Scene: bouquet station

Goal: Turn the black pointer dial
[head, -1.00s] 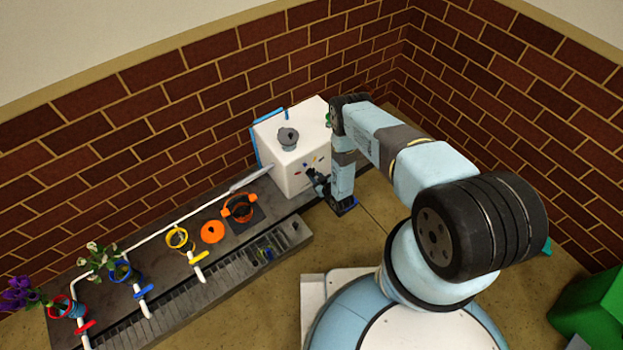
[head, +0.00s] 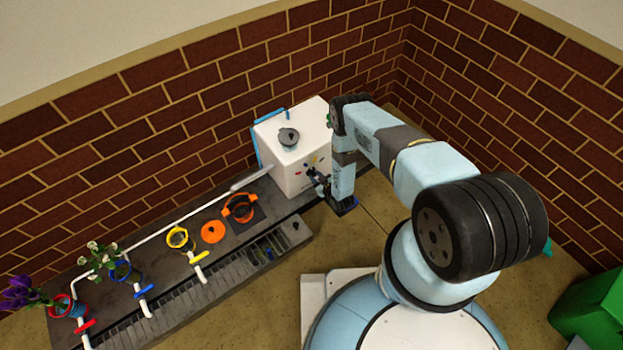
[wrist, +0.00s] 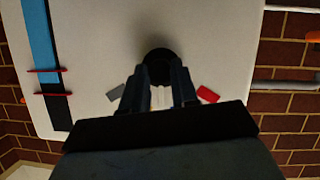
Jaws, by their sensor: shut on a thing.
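The black dial (wrist: 158,55) is on the white face of a box and shows as a dark round shape beyond my fingertips in the wrist view. My gripper (wrist: 159,76) is shut on the dial, one finger on each side. The dial's pointer and its direction are hidden by the fingers. A grey mark (wrist: 116,93) is left of the dial and a red mark (wrist: 208,94) is right of it. In the head view my gripper (head: 318,181) reaches the front of the white box (head: 290,175); the dial is too small to make out there.
A grey-black lidded part (head: 288,136) is on top of the box. A dark bench (head: 150,245) runs left with an orange pot (head: 239,208), an orange disc (head: 213,232), coloured rings, valves and flowers. A brick wall stands close behind. A green block (head: 590,310) is at lower right.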

